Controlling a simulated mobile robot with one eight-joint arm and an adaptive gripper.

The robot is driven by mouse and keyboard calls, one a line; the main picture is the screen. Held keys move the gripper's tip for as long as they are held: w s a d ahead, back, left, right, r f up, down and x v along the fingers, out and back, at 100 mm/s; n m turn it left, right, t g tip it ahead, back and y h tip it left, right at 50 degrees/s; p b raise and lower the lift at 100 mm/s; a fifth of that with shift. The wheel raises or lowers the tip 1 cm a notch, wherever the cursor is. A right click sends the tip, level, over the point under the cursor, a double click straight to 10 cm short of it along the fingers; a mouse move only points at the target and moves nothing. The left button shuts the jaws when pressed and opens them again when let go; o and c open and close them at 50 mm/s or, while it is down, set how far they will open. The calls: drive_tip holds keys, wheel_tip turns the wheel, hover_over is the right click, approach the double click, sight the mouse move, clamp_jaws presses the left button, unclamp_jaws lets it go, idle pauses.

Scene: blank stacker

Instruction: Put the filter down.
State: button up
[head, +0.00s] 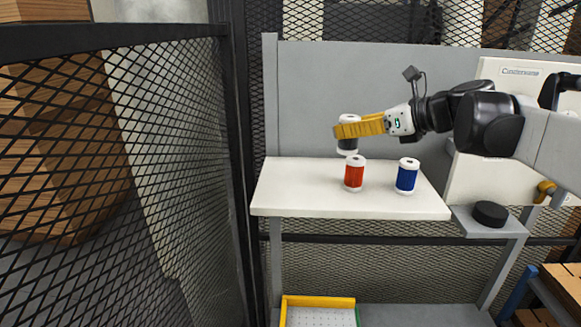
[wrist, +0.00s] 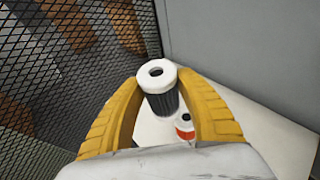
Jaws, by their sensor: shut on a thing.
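The held filter has white caps and a dark, ribbed body; it shows in the head view (head: 347,147) and, with a hole in its top, in the wrist view (wrist: 162,98). My gripper (head: 345,131) has yellow fingers and is shut around this filter; in the wrist view the fingers (wrist: 160,105) stand on both sides of it. The filter looks upright. In the head view it appears just behind and above a red filter (head: 354,174); I cannot tell the exact gap to the table (head: 300,185). A blue filter (head: 406,177) stands to the right on the table.
A grey panel (head: 310,95) rises behind the table, and a black mesh fence (head: 190,170) stands at the left. The table's left part is clear. A black disc (head: 489,213) lies on a small shelf at the right. A yellow and green tray (head: 318,302) sits below.

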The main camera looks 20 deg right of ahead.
drive_tip(key=w+a+f+p, duration=0.1)
drive_tip(key=a+f, duration=0.2)
drive_tip(key=w+a+f+p, duration=0.1)
drive_tip(key=w+a+f, duration=0.1)
drive_tip(key=a+f, duration=0.2)
drive_tip(key=w+a+f+p, duration=0.1)
drive_tip(key=w+a+f, duration=0.1)
drive_tip(key=a+f, duration=0.1)
drive_tip(key=shift+a+f+p, duration=0.3)
drive_tip(key=shift+f+p, duration=0.05)
drive_tip(key=shift+f, duration=0.05)
drive_tip(key=shift+s, duration=0.15)
drive_tip(key=o, duration=1.2)
drive_tip(key=shift+f, duration=0.1)
